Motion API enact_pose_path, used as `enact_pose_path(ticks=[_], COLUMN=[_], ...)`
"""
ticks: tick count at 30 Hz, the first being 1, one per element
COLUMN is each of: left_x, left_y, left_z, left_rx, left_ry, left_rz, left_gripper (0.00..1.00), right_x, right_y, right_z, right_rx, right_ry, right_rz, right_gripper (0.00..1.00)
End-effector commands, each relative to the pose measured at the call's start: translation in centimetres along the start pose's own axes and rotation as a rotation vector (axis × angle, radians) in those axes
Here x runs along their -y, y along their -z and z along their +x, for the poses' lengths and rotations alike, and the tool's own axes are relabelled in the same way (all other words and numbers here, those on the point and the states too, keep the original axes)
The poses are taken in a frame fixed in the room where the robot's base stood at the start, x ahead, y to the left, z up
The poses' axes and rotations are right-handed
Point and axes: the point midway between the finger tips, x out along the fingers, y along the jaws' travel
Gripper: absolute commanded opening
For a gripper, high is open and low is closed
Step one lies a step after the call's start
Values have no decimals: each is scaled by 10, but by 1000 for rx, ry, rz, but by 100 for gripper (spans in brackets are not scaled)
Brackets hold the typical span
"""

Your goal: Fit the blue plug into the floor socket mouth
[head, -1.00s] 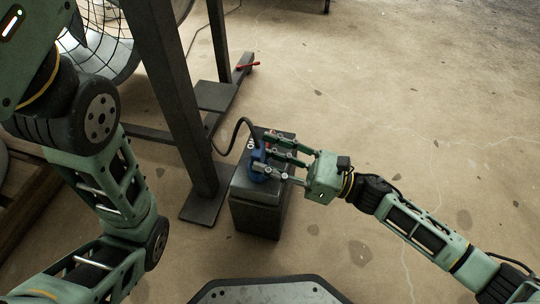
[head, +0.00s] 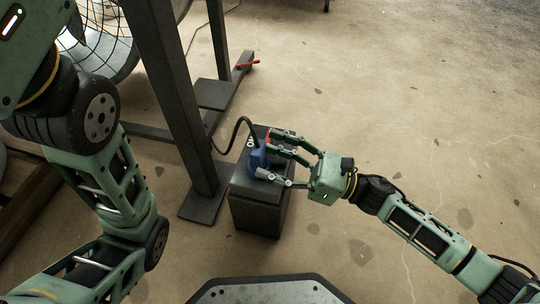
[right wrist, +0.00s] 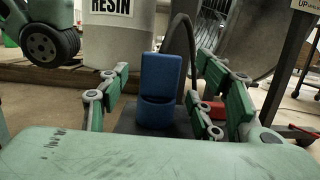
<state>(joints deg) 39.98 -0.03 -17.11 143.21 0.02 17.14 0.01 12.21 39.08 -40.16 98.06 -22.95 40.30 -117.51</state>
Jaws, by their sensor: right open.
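The blue plug (head: 257,159) stands upright on top of the dark floor socket box (head: 256,214). It also shows in the right wrist view (right wrist: 158,88), with its lower part at the box top. Whether it is seated in the mouth is hidden. A black cable (head: 238,123) arches from the plug to the left. My right gripper (head: 271,155) is open, its fingers spread on both sides of the plug, with gaps to it in the right wrist view (right wrist: 156,68). My left arm shows at the left of the head view, but its gripper is out of view.
A dark metal frame post (head: 180,100) stands close to the left of the box. A red-handled item (head: 247,65) lies on the frame's foot. A small red part (right wrist: 214,110) sits beside the plug. The concrete floor (head: 400,110) to the right is clear.

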Motion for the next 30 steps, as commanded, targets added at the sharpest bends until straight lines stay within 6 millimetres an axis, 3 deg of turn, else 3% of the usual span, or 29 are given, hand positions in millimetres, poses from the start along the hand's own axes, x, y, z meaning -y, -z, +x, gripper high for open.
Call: enact_pose_path(ticks=[9,15,21,30], left_x=[0,-1,-1,-1], left_y=[1,1,1,1], left_z=[0,1,1,1], left_rx=[-3,-3,-4,-4], left_ry=[-1,-2,-2,-2], left_rz=[0,0,0,0], left_gripper=[30,30,30,30], right_x=[0,0,0,0], right_y=[2,1,0,0], right_z=[-66,-98,-111,-112], right_rx=[-6,-4,-2,-1], right_ry=[4,3,1,1], right_rz=[3,2,1,0], right_gripper=[59,59,59,59])
